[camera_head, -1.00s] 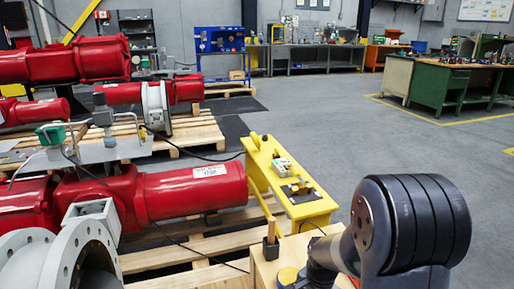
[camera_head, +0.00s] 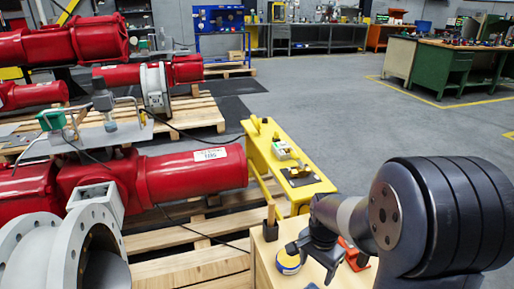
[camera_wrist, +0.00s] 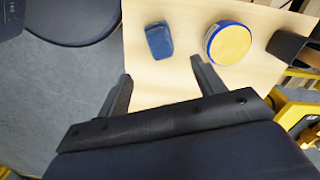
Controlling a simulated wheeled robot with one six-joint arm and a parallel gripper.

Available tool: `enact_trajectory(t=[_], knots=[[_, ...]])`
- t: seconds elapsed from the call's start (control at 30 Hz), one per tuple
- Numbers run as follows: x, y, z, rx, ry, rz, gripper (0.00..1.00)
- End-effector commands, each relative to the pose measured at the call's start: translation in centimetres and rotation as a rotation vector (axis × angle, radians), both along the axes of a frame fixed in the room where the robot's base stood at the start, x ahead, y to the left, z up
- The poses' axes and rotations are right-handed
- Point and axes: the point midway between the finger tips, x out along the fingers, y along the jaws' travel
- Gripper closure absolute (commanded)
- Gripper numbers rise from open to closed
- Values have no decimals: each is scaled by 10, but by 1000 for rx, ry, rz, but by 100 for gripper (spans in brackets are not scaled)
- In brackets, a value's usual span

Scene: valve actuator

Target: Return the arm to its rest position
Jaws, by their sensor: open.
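My gripper (camera_head: 312,262) hangs over a light wooden table top (camera_head: 268,258) at the lower right of the head view, with its fingers pointing down. In the wrist view my gripper (camera_wrist: 161,70) has its two dark fingers spread apart, with nothing between them. A blue block (camera_wrist: 159,40) and a round yellow tin with a blue rim (camera_wrist: 230,44) lie on the table beyond the fingertips, apart from them. The tin also shows in the head view (camera_head: 288,262), beside my gripper. My arm is folded at the right edge.
A black holder with a wooden handle (camera_head: 270,230) stands at the table's left edge. An orange object (camera_head: 352,250) is partly hidden behind my arm. A yellow bench (camera_head: 300,190) stands behind. Red valve actuators (camera_head: 190,175) on pallets fill the left. Open grey floor lies beyond.

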Motion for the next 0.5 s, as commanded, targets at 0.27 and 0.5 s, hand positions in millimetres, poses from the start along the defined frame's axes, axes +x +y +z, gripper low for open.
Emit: enact_trajectory(t=[0.27,0.5], knots=[[-1,0,-64,0,6,0,35],[-1,0,-112,0,6,0,35]])
